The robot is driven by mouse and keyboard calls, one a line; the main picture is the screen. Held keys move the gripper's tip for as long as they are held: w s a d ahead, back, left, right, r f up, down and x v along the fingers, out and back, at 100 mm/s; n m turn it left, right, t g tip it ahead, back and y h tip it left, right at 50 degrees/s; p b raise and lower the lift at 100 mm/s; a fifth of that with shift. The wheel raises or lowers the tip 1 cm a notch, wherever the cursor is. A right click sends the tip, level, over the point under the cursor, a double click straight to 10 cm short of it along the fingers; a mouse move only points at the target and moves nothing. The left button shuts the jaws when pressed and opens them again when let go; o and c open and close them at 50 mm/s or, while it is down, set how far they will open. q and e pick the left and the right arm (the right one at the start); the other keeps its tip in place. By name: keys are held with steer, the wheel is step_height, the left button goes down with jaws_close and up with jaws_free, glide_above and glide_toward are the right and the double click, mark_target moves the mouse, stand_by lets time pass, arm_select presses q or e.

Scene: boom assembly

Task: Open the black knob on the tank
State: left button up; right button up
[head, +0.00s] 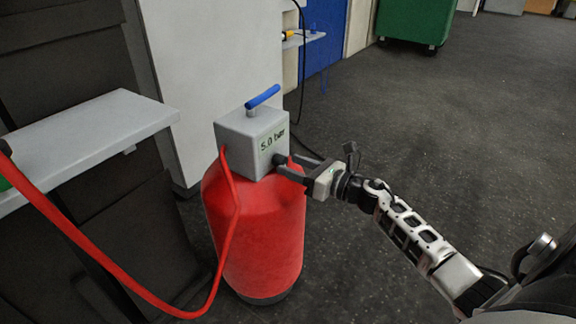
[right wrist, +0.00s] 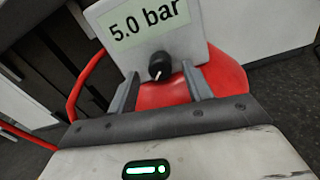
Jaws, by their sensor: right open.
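The red tank (head: 255,235) stands on the floor with a grey box (head: 240,140) on top. The box's display (head: 272,139) reads 5.0 bar, and a blue lever (head: 262,96) sits on its top. The black knob (right wrist: 160,66) is on the box face below the display, with a light pointer mark; in the head view it is mostly hidden behind the gripper. My right gripper (right wrist: 160,88) is open, its fingers on either side of and just short of the knob. Whether a finger touches it I cannot tell. My left gripper is not in view.
A red hose (head: 100,255) runs from the box down and off to the left. A grey shelf (head: 85,138) juts out at the left, and a white cabinet (head: 210,60) stands behind the tank. The dark floor (head: 440,130) at the right is clear. A green bin (head: 415,20) stands far back.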

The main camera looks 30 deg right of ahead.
steer(key=shift+x, duration=1.1)
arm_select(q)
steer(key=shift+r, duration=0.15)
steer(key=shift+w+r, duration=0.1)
arm_select(e)
steer(key=c, duration=1)
steer(key=shift+o, duration=0.2)
